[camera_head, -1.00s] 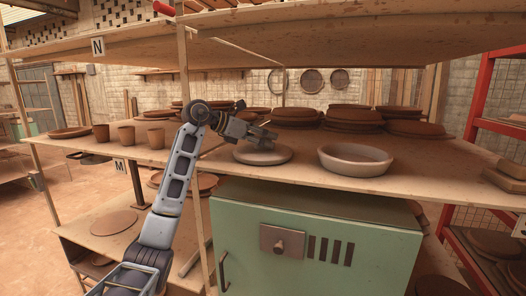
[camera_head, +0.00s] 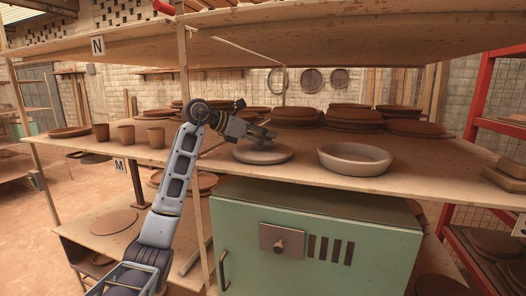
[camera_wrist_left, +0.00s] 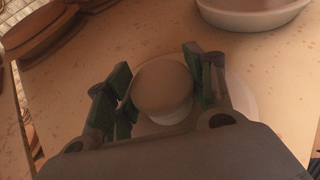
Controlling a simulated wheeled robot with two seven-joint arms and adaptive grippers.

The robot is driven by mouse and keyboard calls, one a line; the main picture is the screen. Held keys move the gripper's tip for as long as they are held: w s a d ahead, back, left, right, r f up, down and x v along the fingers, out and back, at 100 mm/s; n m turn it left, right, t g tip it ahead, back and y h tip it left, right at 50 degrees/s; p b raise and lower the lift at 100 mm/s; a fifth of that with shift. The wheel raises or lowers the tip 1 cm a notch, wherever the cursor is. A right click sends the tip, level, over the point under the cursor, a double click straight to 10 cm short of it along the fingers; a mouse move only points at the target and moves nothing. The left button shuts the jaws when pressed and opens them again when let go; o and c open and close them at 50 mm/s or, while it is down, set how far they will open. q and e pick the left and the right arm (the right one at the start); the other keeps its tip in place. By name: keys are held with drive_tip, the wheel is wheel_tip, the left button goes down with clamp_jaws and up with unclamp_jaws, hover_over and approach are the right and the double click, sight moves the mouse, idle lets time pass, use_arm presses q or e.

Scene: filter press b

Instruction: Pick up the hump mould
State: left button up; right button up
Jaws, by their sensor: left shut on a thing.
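The hump mould (camera_head: 262,155) is a pale grey disc with a raised middle, on the wooden shelf board in the head view. In the left wrist view its rounded knob (camera_wrist_left: 163,88) stands between the green finger pads, with its pale rim showing below and to the right. My left gripper (camera_head: 268,136) reaches in from the left over the mould and is shut on its raised middle; it also shows in the left wrist view (camera_wrist_left: 162,86). The mould appears to rest on the board. My right gripper is not in view.
A pale shallow bowl (camera_head: 354,158) stands just right of the mould. Stacked brown plates (camera_head: 353,118) sit behind, and several brown cups (camera_head: 127,134) stand at the left. An upper shelf (camera_head: 330,38) hangs above, and a wooden post (camera_head: 183,85) stands beside my left arm.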

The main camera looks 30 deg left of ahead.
use_arm(q)
drive_tip(key=shift+r, duration=0.25)
clamp_jaws()
drive_tip(key=shift+r+b, duration=0.45)
drive_tip(key=shift+r, duration=1.15)
drive_tip(key=s+d+b, duration=0.4)
drive_tip(key=s+b, duration=0.2)
drive_tip(key=s, duration=1.1)
drive_tip(key=shift+s, duration=0.25)
